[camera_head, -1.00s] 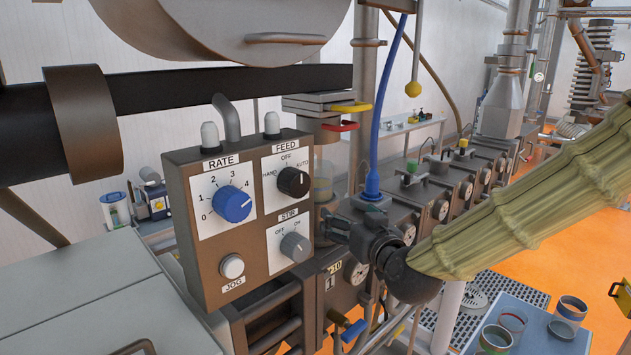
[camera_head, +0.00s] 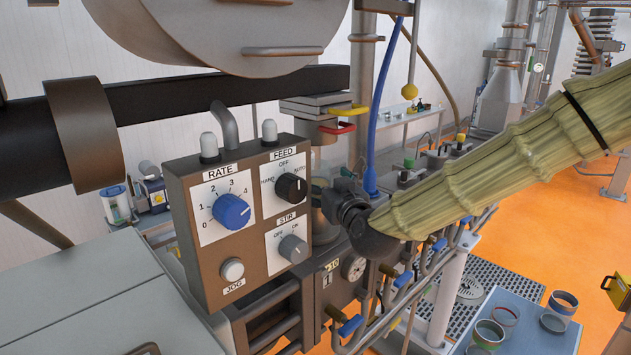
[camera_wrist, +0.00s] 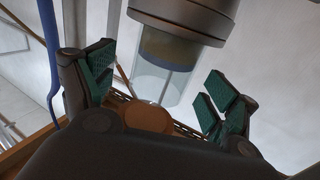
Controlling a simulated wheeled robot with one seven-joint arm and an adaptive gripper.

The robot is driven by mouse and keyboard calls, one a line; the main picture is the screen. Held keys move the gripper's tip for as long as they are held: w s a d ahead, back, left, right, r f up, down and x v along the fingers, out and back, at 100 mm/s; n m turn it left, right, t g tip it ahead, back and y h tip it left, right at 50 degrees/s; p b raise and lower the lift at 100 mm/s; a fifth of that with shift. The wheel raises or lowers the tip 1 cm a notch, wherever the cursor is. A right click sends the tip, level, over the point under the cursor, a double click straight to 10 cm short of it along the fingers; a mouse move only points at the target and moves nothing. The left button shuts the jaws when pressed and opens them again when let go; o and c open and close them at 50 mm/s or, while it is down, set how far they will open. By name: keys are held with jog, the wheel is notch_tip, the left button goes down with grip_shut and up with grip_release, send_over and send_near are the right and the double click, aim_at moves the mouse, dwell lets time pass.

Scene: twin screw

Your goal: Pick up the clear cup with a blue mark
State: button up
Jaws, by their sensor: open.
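The clear cup with a blue band (camera_wrist: 170,75) shows in the wrist view, which looks upside down. It holds beige material at its base and stands on a round metal support (camera_wrist: 183,18). My gripper (camera_wrist: 155,95) is open, with its green pads on either side of the cup's outline. I cannot tell whether either pad touches the cup. In the head view my gripper (camera_head: 333,195) is beside the right edge of the control box, at the cup, which is mostly hidden there by the fingers and the box.
The control box (camera_head: 240,215) with knobs stands close left of my gripper. A yellow handle and a red handle (camera_head: 338,128) are above. A blue hose (camera_head: 376,130) hangs just right. Several other cups stand on a cart (camera_head: 535,335) at lower right.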

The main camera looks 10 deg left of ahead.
aim_at(321, 181)
jog(key=p+x, duration=0.1)
jog(key=x, duration=0.2)
jog(key=shift+a+r+p, duration=0.1)
jog(key=shift+a+p, duration=0.1)
jog(key=shift+p, duration=0.15)
jog(key=shift+w+a, duration=0.25)
jog(key=shift+w, duration=0.15)
jog(key=c, duration=1.3)
